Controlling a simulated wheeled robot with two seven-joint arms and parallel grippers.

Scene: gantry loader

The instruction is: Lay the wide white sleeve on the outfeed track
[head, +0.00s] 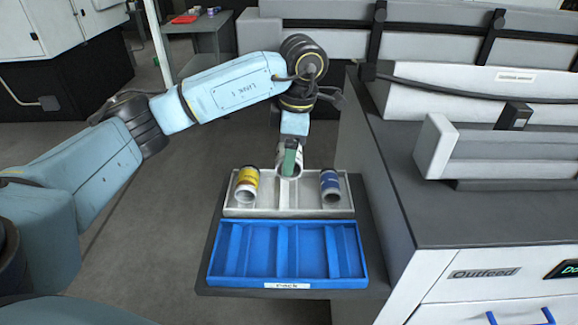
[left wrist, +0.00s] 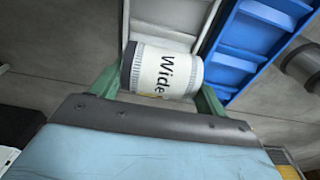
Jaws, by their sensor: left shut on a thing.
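The wide white sleeve (head: 289,173) is at my left gripper (head: 290,158), over the middle of the pale tray (head: 290,213). In the left wrist view the sleeve (left wrist: 165,70) carries the word "Wide" and lies between the two green fingers of my left gripper (left wrist: 158,92), which is shut on it. I cannot tell whether it is clear of the tray. A pale channel (head: 500,158) on the dark top of the Outfeed cabinet, at the right, looks like the outfeed track; it appears empty. My right gripper is not in view.
A yellow-labelled sleeve (head: 247,184) and a blue-labelled sleeve (head: 330,186) lie in the pale tray, either side of my gripper. An empty blue divided tray (head: 288,283) stands in front. The Outfeed cabinet (head: 480,292) rises to the right. Its dark top has clear room.

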